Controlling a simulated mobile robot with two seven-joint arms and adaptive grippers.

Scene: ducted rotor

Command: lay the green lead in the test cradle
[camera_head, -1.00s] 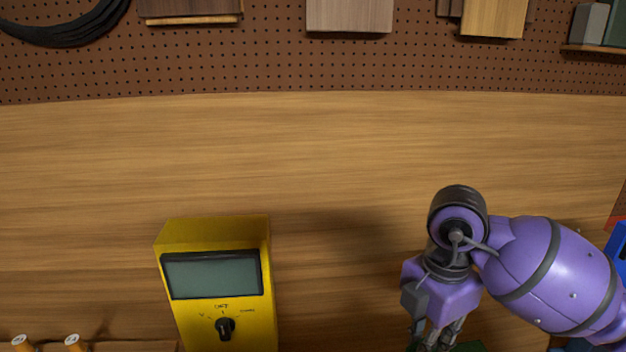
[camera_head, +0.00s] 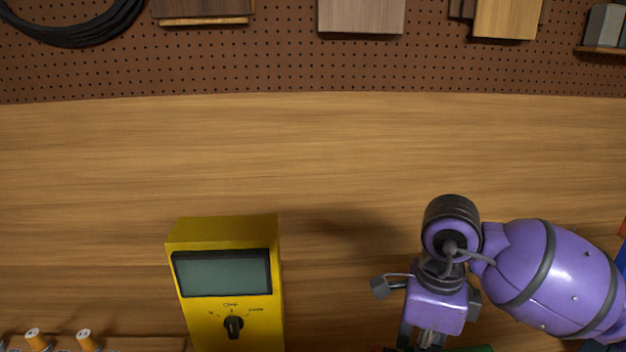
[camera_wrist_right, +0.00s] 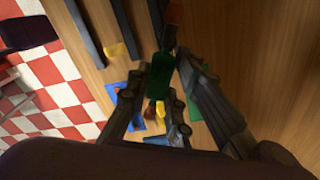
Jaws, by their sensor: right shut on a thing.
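My right gripper (camera_wrist_right: 164,70) is shut on a green piece (camera_wrist_right: 160,76), which I take to be the green lead; it sits between the two dark fingers in the right wrist view. A dark piece with a reddish end is just beyond it. In the head view my right gripper (camera_head: 428,345) points down at the bottom edge, with its fingertips cut off by the frame. I cannot make out the test cradle for certain in either view. My left gripper is out of view.
A yellow meter (camera_head: 228,300) with a grey screen stands left of my right arm. Orange-topped pegs (camera_head: 86,341) show at the bottom left. The bench behind is clear up to the pegboard (camera_head: 280,65). The right wrist view shows dark bars (camera_wrist_right: 86,36) and a red-and-white checked surface (camera_wrist_right: 65,75).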

